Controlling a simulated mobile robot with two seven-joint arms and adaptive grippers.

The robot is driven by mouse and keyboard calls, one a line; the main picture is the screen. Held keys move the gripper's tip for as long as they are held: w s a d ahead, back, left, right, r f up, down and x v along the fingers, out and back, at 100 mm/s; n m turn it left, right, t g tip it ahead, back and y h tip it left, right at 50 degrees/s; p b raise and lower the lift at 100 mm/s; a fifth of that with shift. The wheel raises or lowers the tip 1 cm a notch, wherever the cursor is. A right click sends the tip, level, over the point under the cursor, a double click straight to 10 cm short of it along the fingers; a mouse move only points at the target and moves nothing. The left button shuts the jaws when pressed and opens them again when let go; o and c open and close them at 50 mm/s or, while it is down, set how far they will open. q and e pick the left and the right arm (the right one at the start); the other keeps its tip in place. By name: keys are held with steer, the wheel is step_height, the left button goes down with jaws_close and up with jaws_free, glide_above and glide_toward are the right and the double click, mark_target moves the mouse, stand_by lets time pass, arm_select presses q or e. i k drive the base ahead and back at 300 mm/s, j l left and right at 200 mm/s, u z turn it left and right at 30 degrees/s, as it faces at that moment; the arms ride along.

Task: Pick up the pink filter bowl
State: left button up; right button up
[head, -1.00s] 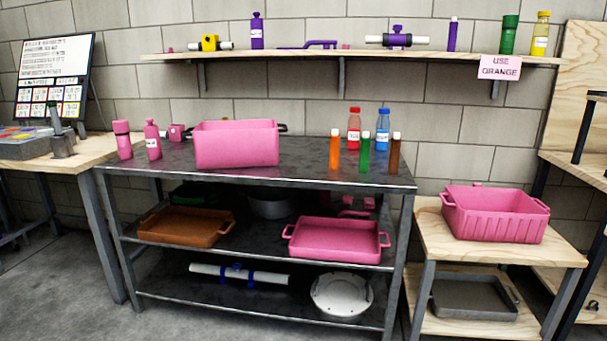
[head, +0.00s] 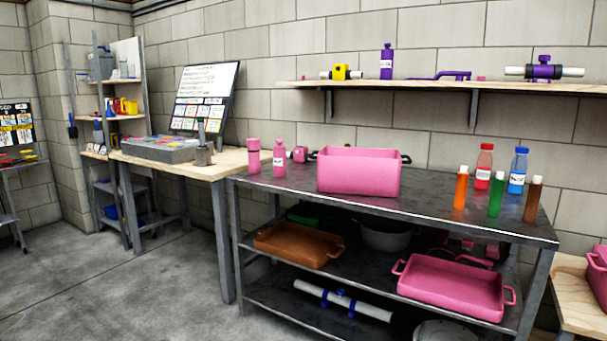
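Several pink things stand on the dark metal table (head: 470,217), and I cannot tell for sure which is the filter bowl. A pink capped cylinder (head: 253,158) stands upright at the table's left end. A pink bottle with a white label (head: 279,160) stands just right of it. A small pink fitting (head: 299,154) sits behind, partly beside a large pink bin with dark handles (head: 358,175). Neither of my grippers is in view.
Orange (head: 461,189), green (head: 495,195) and brown (head: 532,201) tubes stand at the table's right. Pink (head: 455,287) and brown (head: 298,246) trays lie on the shelf below. A wooden bench (head: 233,163) adjoins at left. Floor at left is clear.

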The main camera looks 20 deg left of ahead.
mark_target(254, 168)
steer(key=i+j+z, duration=0.15)
steer(key=j, duration=0.55)
steer(key=i+j+z, duration=0.15)
steer(key=j, duration=0.6)
steer(key=i+j+z, duration=0.15)
steer(key=j, duration=0.6)
steer(key=i+j+z, duration=0.15)
steer(key=j, duration=0.6)
steer(key=k, duration=0.05)
